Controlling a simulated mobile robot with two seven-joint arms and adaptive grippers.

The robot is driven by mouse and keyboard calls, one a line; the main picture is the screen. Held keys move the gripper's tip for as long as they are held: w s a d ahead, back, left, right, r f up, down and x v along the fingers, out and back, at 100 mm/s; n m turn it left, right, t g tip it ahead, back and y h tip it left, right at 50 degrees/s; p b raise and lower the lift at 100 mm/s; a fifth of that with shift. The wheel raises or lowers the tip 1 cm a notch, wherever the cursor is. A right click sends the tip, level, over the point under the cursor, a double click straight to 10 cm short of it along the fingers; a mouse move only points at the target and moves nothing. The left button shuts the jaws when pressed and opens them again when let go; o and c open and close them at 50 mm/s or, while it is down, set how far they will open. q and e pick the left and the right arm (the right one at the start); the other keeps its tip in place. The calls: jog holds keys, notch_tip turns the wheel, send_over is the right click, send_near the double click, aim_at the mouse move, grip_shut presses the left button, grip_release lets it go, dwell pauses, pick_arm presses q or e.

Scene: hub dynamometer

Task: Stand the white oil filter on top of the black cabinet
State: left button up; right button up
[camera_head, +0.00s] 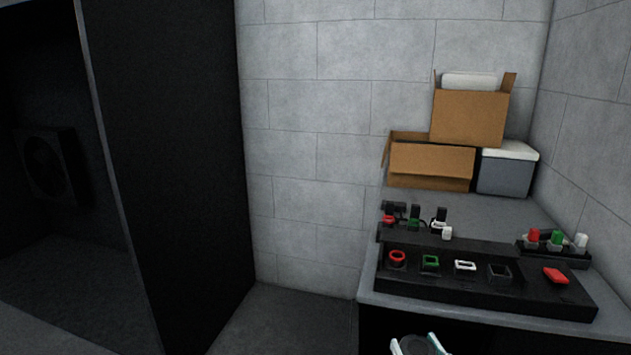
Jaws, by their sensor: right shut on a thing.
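My right gripper (419,344) shows at the bottom edge, in front of the table. Its pale fingertips are shut on a round, dark-topped thing (421,347). Most of that thing is cut off by the frame, so I cannot tell whether it is the white oil filter. A small white cylinder (581,241) stands at the right end of a black rack, beside a green and a red one. No black cabinet top is clearly in view. My left gripper is not in view.
A grey-topped table (500,212) fills the right. It bears a black tray (440,287) with coloured parts, open cardboard boxes (469,117) and a grey bin (505,173). A tall black panel (175,150) stands at the left. Floor (290,318) shows clear between panel and table.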

pick_arm(q)
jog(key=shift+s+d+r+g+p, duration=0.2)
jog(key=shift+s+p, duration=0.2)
jog(key=shift+p, duration=0.15)
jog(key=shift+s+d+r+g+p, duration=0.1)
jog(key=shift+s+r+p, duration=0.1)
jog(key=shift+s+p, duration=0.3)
pick_arm(e)
jog(key=s+d+r+m+h, duration=0.1)
jog(key=s+d+r+h, duration=0.1)
jog(key=s+d+r, duration=0.2)
jog(key=s+r, duration=0.2)
jog(key=s, duration=0.2)
jog(key=shift+s+d+r+m+h, duration=0.2)
jog(key=shift+s+r+m+h, duration=0.1)
jog(key=shift+r+h, duration=0.1)
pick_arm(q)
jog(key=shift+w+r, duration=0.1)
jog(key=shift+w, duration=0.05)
